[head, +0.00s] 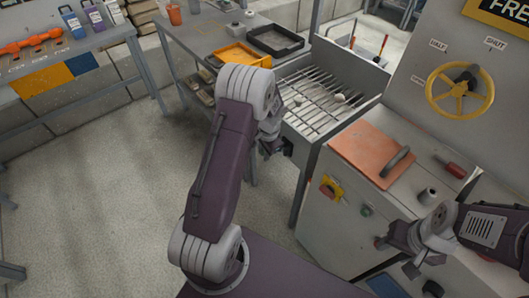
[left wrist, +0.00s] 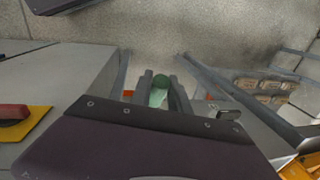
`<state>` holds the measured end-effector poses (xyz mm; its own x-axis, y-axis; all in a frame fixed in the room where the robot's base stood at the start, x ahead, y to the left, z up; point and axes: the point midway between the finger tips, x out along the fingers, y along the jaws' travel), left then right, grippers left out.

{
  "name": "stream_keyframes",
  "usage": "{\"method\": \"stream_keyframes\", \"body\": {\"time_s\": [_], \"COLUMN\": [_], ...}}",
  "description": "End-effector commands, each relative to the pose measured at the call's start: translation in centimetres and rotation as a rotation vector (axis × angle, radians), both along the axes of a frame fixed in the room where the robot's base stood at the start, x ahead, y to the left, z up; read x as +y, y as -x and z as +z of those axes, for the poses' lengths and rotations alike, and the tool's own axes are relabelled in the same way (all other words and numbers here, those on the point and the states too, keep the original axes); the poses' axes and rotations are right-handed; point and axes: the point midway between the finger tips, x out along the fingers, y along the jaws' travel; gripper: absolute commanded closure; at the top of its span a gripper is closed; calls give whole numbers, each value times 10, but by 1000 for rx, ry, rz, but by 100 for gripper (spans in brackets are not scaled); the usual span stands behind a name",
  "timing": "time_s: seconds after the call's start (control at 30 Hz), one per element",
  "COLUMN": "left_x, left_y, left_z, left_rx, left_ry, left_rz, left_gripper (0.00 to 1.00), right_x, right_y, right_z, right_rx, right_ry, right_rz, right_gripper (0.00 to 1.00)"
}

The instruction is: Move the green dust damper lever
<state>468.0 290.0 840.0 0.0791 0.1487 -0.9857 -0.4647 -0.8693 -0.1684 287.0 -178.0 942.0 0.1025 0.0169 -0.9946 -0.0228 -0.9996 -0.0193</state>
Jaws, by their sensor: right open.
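The green dust damper lever (left wrist: 160,88) shows in the left wrist view, between the two grey fingers of my left gripper (left wrist: 161,76). The fingers stand close on both sides of it, and the gripper looks shut on it. In the head view my left gripper (head: 275,147) is low beside the left side of the machine, under the slatted grate. The lever is hidden there behind my arm.
The slatted grate (head: 310,105) is just above my left gripper. A table with a yellow tray (head: 238,54) and a black tray (head: 275,40) stands behind. An orange board (head: 366,153) and yellow handwheel (head: 460,91) are at right. Floor at left is clear.

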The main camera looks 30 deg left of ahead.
Motion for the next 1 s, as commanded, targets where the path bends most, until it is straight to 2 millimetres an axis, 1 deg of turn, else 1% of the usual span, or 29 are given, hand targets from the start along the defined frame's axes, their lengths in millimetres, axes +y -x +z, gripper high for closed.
{"method": "stream_keyframes", "body": {"time_s": [0.03,0.07,1.0], "left_x": [0,0,1], "left_y": [0,0,0], "left_z": [0,0,1], "left_rx": [0,0,0], "left_ry": [-1,-1,-1], "left_rz": [-1,-1,0], "left_gripper": [96,100,100], "right_x": [0,0,0], "right_y": [0,0,0], "right_z": [0,0,0], "right_rx": [0,0,0], "right_ry": [0,0,0], "right_rz": [0,0,0], "right_gripper": [56,56,56]}}
